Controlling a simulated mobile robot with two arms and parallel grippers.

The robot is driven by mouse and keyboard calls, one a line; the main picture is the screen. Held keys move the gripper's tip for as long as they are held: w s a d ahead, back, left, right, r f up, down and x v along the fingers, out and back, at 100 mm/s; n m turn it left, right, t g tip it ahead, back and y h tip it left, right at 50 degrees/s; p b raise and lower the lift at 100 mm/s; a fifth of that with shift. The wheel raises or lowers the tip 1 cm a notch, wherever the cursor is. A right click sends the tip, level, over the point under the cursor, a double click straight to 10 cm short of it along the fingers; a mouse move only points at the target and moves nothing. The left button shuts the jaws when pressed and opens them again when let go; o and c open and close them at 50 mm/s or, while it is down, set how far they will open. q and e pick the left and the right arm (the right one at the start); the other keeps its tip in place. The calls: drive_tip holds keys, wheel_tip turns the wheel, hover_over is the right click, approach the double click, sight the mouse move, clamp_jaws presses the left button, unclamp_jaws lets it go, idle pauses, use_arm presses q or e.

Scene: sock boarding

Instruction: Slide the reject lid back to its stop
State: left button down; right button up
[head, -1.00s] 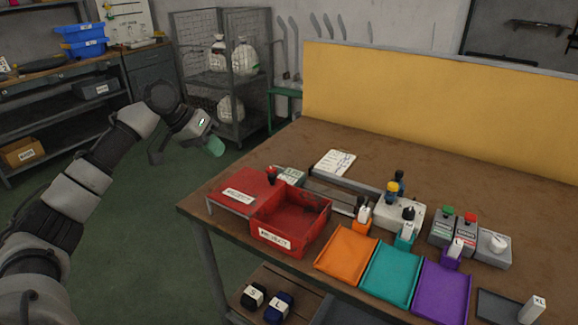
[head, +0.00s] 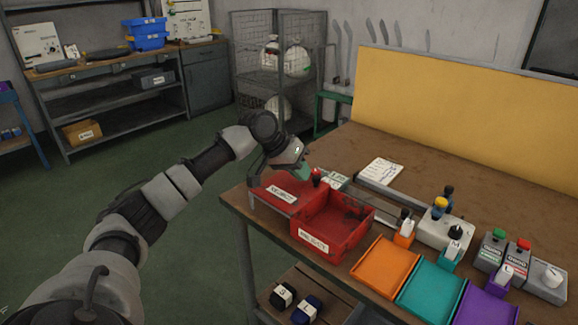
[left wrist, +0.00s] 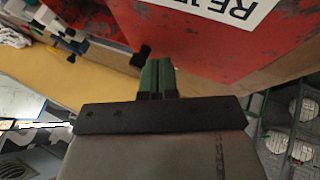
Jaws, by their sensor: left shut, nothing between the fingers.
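The red reject lid (head: 275,196) lies flat at the left of the red reject bin (head: 320,238), and the bin's inside shows open. A small red knob (head: 316,174) stands at the lid's far right edge. My left gripper (head: 304,172) is shut and empty, just above the lid's far edge and left of the knob. In the left wrist view, the green fingertips (left wrist: 157,76) are together beside the lid's red surface (left wrist: 215,55) with its white label. I cannot tell whether they touch it. My right gripper is out of view.
Orange (head: 384,266), teal (head: 430,293) and purple (head: 485,308) trays stand right of the bin. A white card (head: 381,171) lies behind on the table. A yellow panel (head: 460,120) closes the back. Floor is free left of the table.

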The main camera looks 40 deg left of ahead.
sight(319, 192)
use_arm(q)
drive_tip(key=shift+d, duration=0.2)
drive_tip(key=shift+d, duration=0.2)
drive_tip(key=d+p, duration=0.4)
drive_tip(key=shift+s+d+r+p, duration=0.15)
drive_tip(key=shift+d+r+p, duration=0.15)
drive_tip(key=shift+d+p, duration=0.1)
drive_tip(key=d+p, duration=0.3)
drive_tip(key=d, duration=0.2)
drive_tip(key=d+p, duration=0.2)
drive_tip(key=d, duration=0.1)
drive_tip(key=shift+s+d+f+p, duration=0.1)
drive_tip(key=shift+s+f+p, duration=0.25)
drive_tip(key=shift+f, duration=0.05)
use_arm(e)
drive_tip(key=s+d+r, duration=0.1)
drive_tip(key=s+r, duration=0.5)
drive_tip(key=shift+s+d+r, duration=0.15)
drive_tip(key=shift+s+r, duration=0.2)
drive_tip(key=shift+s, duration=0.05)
